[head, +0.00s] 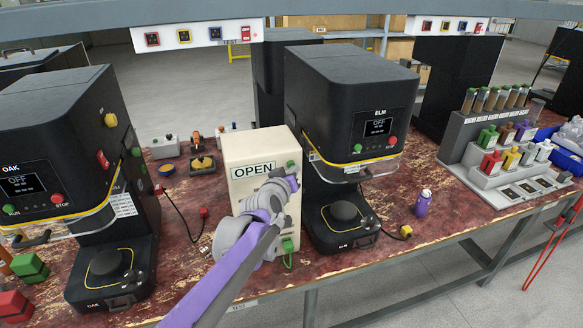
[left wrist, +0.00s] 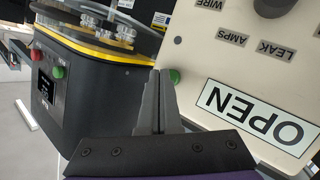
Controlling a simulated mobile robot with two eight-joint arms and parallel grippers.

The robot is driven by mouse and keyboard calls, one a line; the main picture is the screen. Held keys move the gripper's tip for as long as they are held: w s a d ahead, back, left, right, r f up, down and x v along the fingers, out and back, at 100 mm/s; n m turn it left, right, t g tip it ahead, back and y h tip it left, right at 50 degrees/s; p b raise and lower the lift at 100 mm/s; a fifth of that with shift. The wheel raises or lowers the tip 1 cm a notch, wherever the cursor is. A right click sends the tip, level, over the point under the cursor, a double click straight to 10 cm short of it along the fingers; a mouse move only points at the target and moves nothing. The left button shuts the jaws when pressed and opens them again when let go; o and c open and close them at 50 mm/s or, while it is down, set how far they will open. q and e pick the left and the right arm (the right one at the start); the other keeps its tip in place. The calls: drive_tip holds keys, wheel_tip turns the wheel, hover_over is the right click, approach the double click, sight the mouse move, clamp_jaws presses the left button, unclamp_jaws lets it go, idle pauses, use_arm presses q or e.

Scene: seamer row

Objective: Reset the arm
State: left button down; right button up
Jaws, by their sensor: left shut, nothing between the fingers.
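My left gripper (head: 291,181) is in front of the right side of a cream box (head: 240,150) with an OPEN sign (head: 254,170). In the left wrist view its fingers (left wrist: 158,80) are shut together with nothing between them. The fingertips appear beside a green button (left wrist: 174,76) on the cream box (left wrist: 220,60); I cannot tell whether they touch it. The purple and grey left arm hides the lower front of the box in the head view. My right gripper is not in view.
The black ELM machine (head: 350,85) stands close right of the box, the OAK machine (head: 60,130) to the left. A purple bottle (head: 422,203) and a grey bottle rack (head: 500,150) are further right. The red worn bench (head: 455,215) has free room near the bottle.

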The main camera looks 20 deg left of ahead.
use_arm(q)
drive_tip(key=shift+s+d, duration=0.25)
drive_tip(key=shift+s, duration=0.2)
